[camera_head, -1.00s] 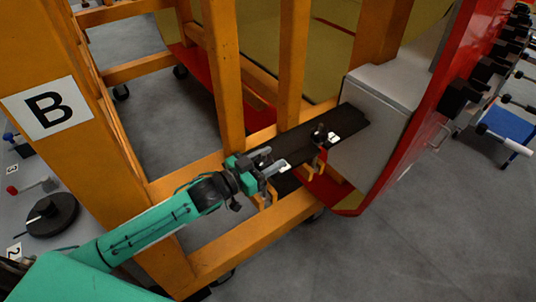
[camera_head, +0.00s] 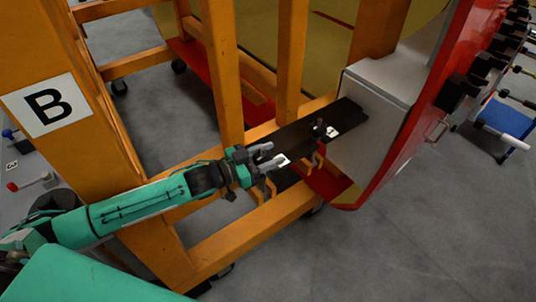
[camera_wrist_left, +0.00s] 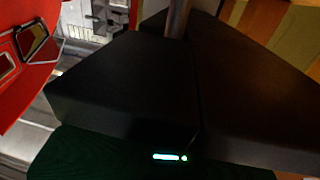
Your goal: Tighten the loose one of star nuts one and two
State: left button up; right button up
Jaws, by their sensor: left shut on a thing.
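A black star nut (camera_head: 319,128) stands on the dark bar (camera_head: 345,117), beside a small white label. A second white label (camera_head: 283,160) lies just right of my left gripper, at the bar's near end. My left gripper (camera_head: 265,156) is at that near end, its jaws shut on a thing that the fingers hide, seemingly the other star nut. In the left wrist view, large dark blocks (camera_wrist_left: 120,95) fill the middle and a metal rod (camera_wrist_left: 178,18) rises at the top. No nut shows clearly there. My right gripper is out of view.
An orange frame with posts (camera_head: 222,75) and a B sign (camera_head: 47,107) stands around my left arm. A grey box (camera_head: 375,110) and a red panel (camera_head: 400,160) lie to the right of the bar. Open floor (camera_head: 400,250) is at the lower right.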

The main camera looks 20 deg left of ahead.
pick_arm(q)
jog(key=o, duration=1)
jog(key=shift+s+a+f, duration=0.1)
jog(key=shift+s+a, duration=0.2)
jog(key=shift+a, duration=0.05)
jog(key=b+v, duration=0.3)
jog(key=v, duration=0.9)
jog(key=shift+s+a+b, duration=0.25)
jog(key=shift+a+b, duration=0.05)
jog(key=shift+b, duration=0.05)
